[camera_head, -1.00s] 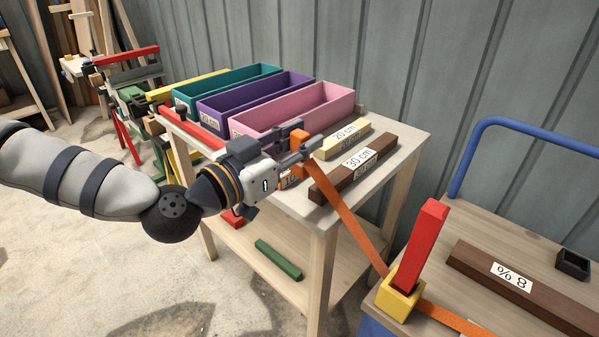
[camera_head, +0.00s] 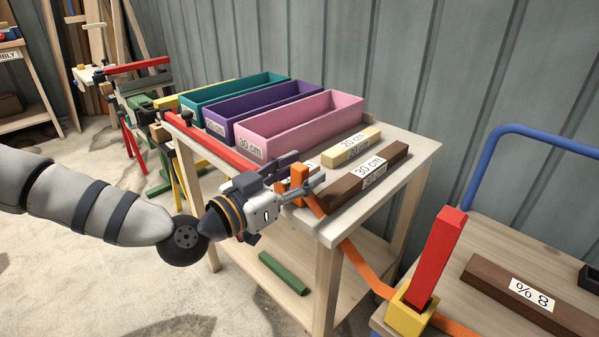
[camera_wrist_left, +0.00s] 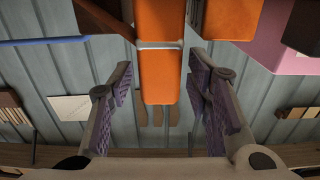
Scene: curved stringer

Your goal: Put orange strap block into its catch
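The orange strap block (camera_head: 299,177) is at the upper end of an orange strap, near the front left corner of the wooden table. My left gripper (camera_head: 302,172) is around it, one finger on each side. In the left wrist view the orange block (camera_wrist_left: 160,75) lies between the two fingers (camera_wrist_left: 160,82), with a narrow gap on either side, so the gripper looks open. A thin grey band crosses the orange there. The strap (camera_head: 362,265) runs down to a yellow block on the cart. I cannot make out the catch. My right gripper is not in view.
Pink (camera_head: 300,125), purple (camera_head: 258,108) and teal (camera_head: 232,98) trays stand on the table behind. A brown 30 cm beam (camera_head: 385,165) and a cream 20 cm beam (camera_head: 350,147) lie close right. A red bar (camera_head: 437,258) stands in the yellow block (camera_head: 407,312).

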